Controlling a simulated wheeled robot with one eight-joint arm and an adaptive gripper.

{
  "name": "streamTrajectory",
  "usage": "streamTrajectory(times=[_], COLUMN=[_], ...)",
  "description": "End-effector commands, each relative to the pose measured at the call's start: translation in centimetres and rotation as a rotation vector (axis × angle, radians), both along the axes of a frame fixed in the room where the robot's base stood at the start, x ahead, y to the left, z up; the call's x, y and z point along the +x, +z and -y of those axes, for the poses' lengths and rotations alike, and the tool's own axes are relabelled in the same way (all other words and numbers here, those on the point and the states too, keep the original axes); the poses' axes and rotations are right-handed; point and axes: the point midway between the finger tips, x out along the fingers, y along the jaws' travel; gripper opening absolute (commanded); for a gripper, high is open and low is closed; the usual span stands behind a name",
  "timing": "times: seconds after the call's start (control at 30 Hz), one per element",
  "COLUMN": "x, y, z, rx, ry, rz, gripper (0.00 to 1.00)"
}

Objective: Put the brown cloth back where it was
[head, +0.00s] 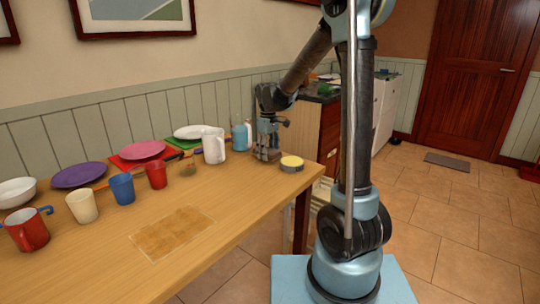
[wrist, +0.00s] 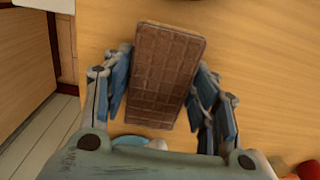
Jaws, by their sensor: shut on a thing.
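The brown cloth (wrist: 165,75) is a flat brown rectangle with a grid pattern in the wrist view. It lies between the two fingers of my gripper (wrist: 162,90), which is shut on it. In the head view my gripper (head: 268,150) points down at the far right end of the wooden table (head: 235,205), and the cloth there is mostly hidden by the fingers. I cannot tell whether the cloth touches the tabletop. A faintly outlined, stained brownish patch (head: 172,232) marks the table's front middle.
A round yellow-topped tin (head: 291,163) stands right of my gripper near the table edge. A white jug (head: 213,146) and a blue bottle (head: 240,137) stand to its left. Cups, including a red one (head: 156,175), and plates line the back. The front middle is clear.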

Motion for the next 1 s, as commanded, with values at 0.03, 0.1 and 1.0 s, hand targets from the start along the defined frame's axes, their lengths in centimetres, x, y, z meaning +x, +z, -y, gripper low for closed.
streamTrajectory(times=[0.03, 0.1, 1.0], x=[0.00, -0.03, -0.03], y=[-0.57, -0.99, -0.55], z=[0.01, 0.03, 0.08], rx=[0.000, 0.000, 0.000], ry=[0.000, 0.000, -0.001], rz=[0.000, 0.000, 0.000], gripper=[0.27, 0.27, 0.73])
